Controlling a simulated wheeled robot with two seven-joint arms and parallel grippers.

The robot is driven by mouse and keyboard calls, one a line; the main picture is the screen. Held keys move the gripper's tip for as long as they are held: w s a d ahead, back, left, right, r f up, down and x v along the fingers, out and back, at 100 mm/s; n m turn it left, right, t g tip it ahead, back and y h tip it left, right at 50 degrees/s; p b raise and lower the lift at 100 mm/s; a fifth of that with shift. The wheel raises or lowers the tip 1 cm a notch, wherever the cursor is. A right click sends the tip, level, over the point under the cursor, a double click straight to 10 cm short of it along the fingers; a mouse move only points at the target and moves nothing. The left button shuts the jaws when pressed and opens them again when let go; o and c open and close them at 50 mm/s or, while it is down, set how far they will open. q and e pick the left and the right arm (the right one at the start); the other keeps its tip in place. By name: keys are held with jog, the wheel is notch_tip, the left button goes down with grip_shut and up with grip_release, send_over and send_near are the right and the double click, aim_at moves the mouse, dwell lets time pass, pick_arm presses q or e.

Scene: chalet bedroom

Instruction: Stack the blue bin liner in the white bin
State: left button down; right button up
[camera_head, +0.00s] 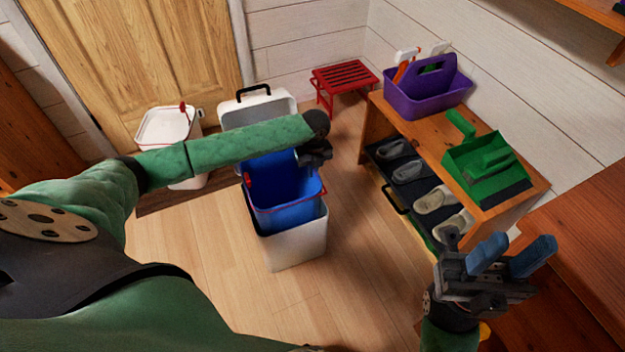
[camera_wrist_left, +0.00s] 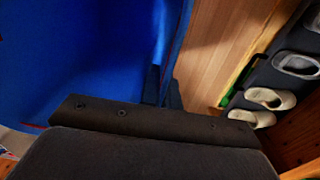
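The blue bin liner (camera_head: 285,205), with a red rim edge, sits partly inside the white bin (camera_head: 300,250). Its upper part stands above the bin's dark rim. My left gripper (camera_head: 314,158) is at the liner's back right edge. In the left wrist view the liner (camera_wrist_left: 85,55) fills the left side, and the dark fingers (camera_wrist_left: 163,88) are close together, one on each side of its wall. My forearm hides part of the liner's far rim. My right gripper (camera_head: 512,256) is open and empty at the lower right, away from the bin.
A wooden shoe bench (camera_head: 524,200) stands to the right, with a purple caddy (camera_head: 427,91) and a green dustpan (camera_head: 487,170) on top. A white bucket (camera_head: 168,128) and an upright lid (camera_head: 258,109) are behind. A red stool (camera_head: 343,76) is at the back. Floor in front is clear.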

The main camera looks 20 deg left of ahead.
aim_at(312, 182)
pick_arm(q)
notch_tip(312, 182, down, 4)
jog(key=shift+f+b, duration=0.25)
jog(key=shift+b, duration=0.25)
jog(key=shift+f, duration=0.15)
jog(key=shift+f+p, duration=0.35)
jog(key=shift+f, duration=0.1)
jog(key=c, duration=1.6)
grip_release()
jog(key=shift+c, duration=0.2)
